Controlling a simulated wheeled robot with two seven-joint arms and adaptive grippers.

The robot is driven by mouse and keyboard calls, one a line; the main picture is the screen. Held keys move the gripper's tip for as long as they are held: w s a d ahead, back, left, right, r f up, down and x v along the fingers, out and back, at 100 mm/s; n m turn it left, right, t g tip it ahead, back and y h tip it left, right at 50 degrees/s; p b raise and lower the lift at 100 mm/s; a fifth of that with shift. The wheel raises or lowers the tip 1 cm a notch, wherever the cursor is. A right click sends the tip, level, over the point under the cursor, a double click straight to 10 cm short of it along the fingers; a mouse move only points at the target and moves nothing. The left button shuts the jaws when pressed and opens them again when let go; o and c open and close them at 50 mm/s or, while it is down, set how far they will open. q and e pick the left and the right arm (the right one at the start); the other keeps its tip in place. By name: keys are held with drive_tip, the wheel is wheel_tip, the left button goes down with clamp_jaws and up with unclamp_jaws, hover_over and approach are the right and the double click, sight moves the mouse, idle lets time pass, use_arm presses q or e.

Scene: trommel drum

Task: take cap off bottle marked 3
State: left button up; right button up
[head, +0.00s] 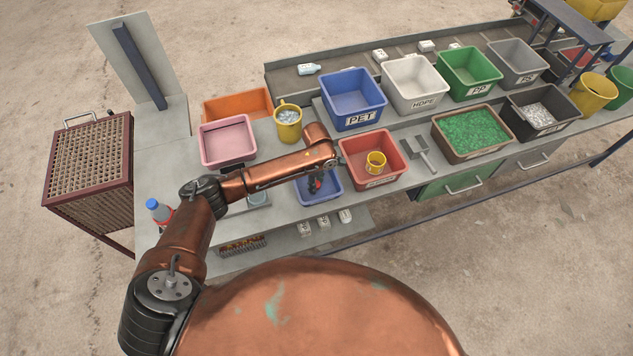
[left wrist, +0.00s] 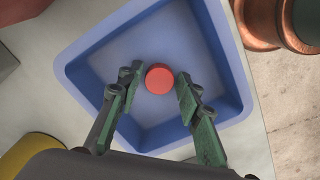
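A bottle (head: 158,211) with a blue cap and a red band stands at the left end of the bench, partly behind my left arm; no number on it is legible. My left gripper (head: 314,187) points down over a small blue tray (head: 328,199). In the left wrist view, its fingers (left wrist: 157,80) are apart, with a round red cap (left wrist: 158,78) between them in the picture. A gap shows on each side of the cap. The cap appears inside the blue tray (left wrist: 92,42), but I cannot tell its height above the floor. My right gripper is not in view.
A red bin (head: 354,161) with a yellow cup stands right of the blue tray. A pink tray (head: 228,142), a yellow mug (head: 288,124) and a blue PET bin (head: 352,98) stand behind. A clear bottle (head: 309,69) lies on the rear conveyor.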

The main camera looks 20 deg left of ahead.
use_arm(q)
drive_tip(key=shift+o, duration=0.5)
drive_tip(key=shift+r, duration=0.2)
wheel_tip(320, 180, up, 12)
drive_tip(key=shift+p, duration=0.4)
drive_tip(key=shift+f, duration=0.1)
